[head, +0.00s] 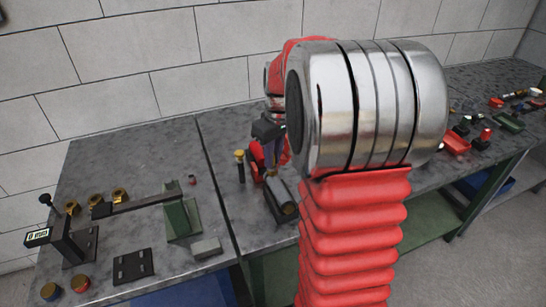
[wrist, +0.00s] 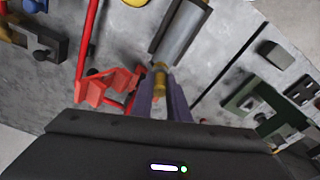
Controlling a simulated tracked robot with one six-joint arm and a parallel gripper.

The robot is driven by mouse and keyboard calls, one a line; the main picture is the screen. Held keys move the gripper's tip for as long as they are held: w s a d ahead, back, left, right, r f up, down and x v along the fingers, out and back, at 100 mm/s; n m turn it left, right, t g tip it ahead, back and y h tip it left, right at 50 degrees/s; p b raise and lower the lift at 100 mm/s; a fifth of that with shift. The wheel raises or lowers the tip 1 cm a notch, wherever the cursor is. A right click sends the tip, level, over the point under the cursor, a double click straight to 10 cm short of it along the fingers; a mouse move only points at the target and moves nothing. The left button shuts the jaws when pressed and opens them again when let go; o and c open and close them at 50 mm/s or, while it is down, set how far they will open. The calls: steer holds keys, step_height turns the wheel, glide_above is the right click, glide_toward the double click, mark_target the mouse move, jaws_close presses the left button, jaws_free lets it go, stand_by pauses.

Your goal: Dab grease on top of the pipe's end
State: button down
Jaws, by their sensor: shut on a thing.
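The pipe (head: 283,196) is a grey cylinder lying on the bench in a dark holder, just below my gripper. In the wrist view the pipe (wrist: 182,32) runs up and away from the fingertips. My gripper (wrist: 160,92) is shut on a small slim brass-coloured thing (wrist: 159,79), probably the grease brush. Its tip is close to the pipe's near end; I cannot tell whether they touch. In the head view my gripper (head: 271,152) is partly hidden behind my arm. No grease can be made out.
A yellow-topped dark tool (head: 240,165) stands left of the pipe. A long-lever device (head: 140,203) on a green post (head: 181,217) and brass fittings (head: 119,194) are on the left bench. A red tray (head: 456,144) lies at right. Red frame parts (wrist: 108,88) are beside my gripper.

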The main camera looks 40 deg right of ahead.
steer(key=shift+w, duration=0.1)
steer(key=shift+w+d, duration=0.15)
steer(key=shift+w, duration=0.35)
steer(key=shift+w+d, duration=0.15)
steer(key=shift+w, duration=0.35)
steer(key=shift+s, duration=0.2)
stand_by(0.4)
steer(key=shift+s+a, duration=0.3)
steer(key=shift+s, duration=0.6)
stand_by(0.7)
steer(key=shift+w, duration=0.15)
stand_by(0.6)
steer(key=shift+w+d, duration=0.3)
steer(key=shift+w, duration=0.65)
